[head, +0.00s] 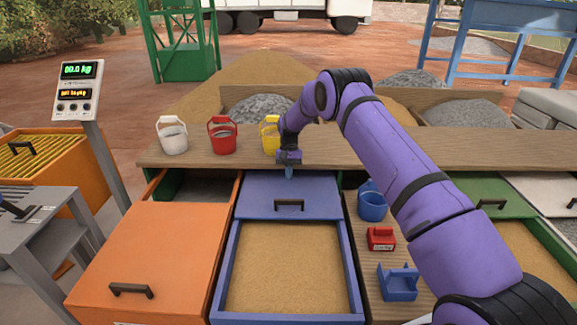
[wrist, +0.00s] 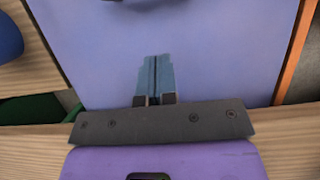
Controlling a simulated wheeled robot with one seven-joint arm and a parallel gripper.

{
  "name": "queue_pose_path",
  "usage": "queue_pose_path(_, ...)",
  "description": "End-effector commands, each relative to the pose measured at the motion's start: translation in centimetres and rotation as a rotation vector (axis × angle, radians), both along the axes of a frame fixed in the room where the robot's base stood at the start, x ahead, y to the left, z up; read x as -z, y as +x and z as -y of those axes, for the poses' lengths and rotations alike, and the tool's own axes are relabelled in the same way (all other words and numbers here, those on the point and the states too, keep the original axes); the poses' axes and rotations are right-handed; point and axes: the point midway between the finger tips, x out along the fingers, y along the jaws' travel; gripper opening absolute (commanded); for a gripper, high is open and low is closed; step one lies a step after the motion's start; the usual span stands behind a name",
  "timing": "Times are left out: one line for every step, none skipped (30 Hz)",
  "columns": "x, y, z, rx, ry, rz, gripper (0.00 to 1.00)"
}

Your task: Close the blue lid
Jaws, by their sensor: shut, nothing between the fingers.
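The blue lid (head: 263,196) is a flat panel with a dark handle (head: 289,204) near its front edge. It covers the back part of the blue bin (head: 229,268), and the front part is open, with sand (head: 285,265) showing. My gripper (head: 289,172) points down over the back edge of the lid, behind the handle. In the wrist view, the fingers (wrist: 155,75) are together and empty over the blue lid surface (wrist: 215,50). Whether the fingertips touch the lid cannot be told.
An orange lid (head: 150,245) lies left of the blue bin. White (head: 172,136), red (head: 222,136) and yellow (head: 268,136) buckets stand on the back ledge.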

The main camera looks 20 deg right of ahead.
Motion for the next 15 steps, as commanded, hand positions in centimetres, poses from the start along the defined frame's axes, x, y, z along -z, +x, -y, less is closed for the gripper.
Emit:
queue_pose_path(0.9, -0.4, -0.1, 0.0, 0.0, -0.003, 0.0)
queue_pose_path(1.5, -0.6, -0.2, 0.0, 0.0, -0.003, 0.0)
queue_pose_path(2.2, -0.9, -0.3, 0.0, 0.0, -0.002, 0.0)
queue_pose_path(2.7, -1.1, -0.3, 0.0, 0.0, -0.003, 0.0)
queue_pose_path(3.2, -1.3, -0.4, 0.0, 0.0, -0.003, 0.0)
queue_pose_path(3.9, -1.6, -0.5, 0.0, 0.0, -0.003, 0.0)
queue_pose_path(3.8, -1.8, -0.6, -0.001, 0.001, -0.001, 0.0)
queue_pose_path(3.7, -2.2, -0.7, -0.001, 0.0, 0.0, 0.0)
queue_pose_path(3.6, -2.7, -0.9, -0.001, 0.0, 0.001, 0.0)
queue_pose_path(3.6, -3.0, -1.0, -0.001, 0.0, 0.0, 0.0)
queue_pose_path(3.6, -3.3, -1.1, -0.001, 0.0, 0.0, 0.0)
queue_pose_path(3.6, -3.7, -1.2, 0.0, 0.0, 0.0, 0.0)
queue_pose_path(3.6, -4.0, -1.3, 0.0, 0.0, 0.0, 0.0)
queue_pose_path(3.6, -4.2, -1.4, 0.0, 0.0, 0.0, 0.0)
queue_pose_path(3.6, -4.4, -1.4, 0.0, 0.0, 0.001, 0.0)
